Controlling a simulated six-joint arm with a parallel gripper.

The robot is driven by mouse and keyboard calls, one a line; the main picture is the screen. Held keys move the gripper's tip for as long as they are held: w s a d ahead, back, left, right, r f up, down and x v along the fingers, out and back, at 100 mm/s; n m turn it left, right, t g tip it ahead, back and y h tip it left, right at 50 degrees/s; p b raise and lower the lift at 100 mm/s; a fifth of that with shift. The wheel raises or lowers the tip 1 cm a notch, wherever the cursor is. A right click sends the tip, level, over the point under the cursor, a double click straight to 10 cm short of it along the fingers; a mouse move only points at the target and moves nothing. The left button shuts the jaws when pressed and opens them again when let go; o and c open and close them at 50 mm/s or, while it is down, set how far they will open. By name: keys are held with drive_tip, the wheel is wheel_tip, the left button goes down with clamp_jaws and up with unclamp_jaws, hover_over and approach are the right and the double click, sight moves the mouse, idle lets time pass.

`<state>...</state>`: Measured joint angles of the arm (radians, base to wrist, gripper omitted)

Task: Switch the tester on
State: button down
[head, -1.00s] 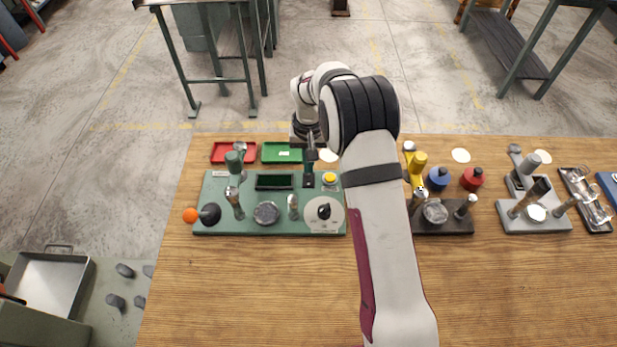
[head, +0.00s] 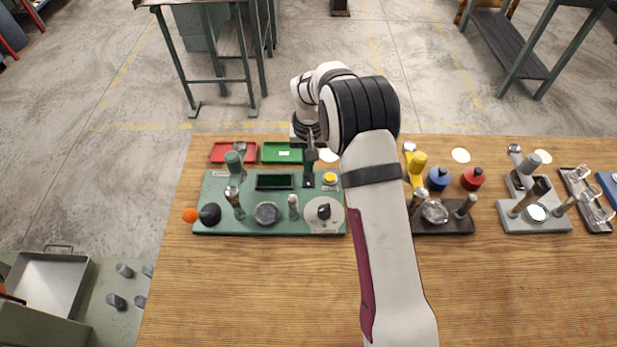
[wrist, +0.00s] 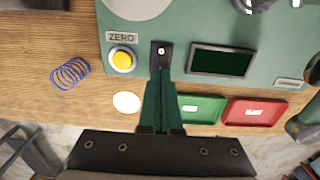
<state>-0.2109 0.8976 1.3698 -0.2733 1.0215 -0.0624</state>
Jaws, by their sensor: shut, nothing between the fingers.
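The tester is a green base (head: 215,190) on the table; it also shows in the wrist view (wrist: 180,40). It has a dark, blank screen (wrist: 222,60), a yellow button (wrist: 122,61) labelled ZERO and a small black plate (wrist: 161,54) between them. A small silver part, seemingly the switch lever, shows on this plate; its position is too small to tell. My gripper (wrist: 160,75) is shut and empty, its fingertips at the near edge of the black plate. I cannot tell whether they touch it. In the head view my gripper (head: 309,172) is above the same spot.
A green tray (wrist: 202,108) and a red tray (wrist: 252,111) lie beside the tester's edge. A blue spring (wrist: 69,73) and a white disc (wrist: 127,102) lie on the wood. Upright posts and a white dial (head: 325,226) stand on the base. The table front is clear.

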drive_tip(key=shift+f, duration=0.9)
idle(0.7)
drive_tip(key=shift+r, duration=3.5)
drive_tip(key=c, duration=1.6)
unclamp_jaws()
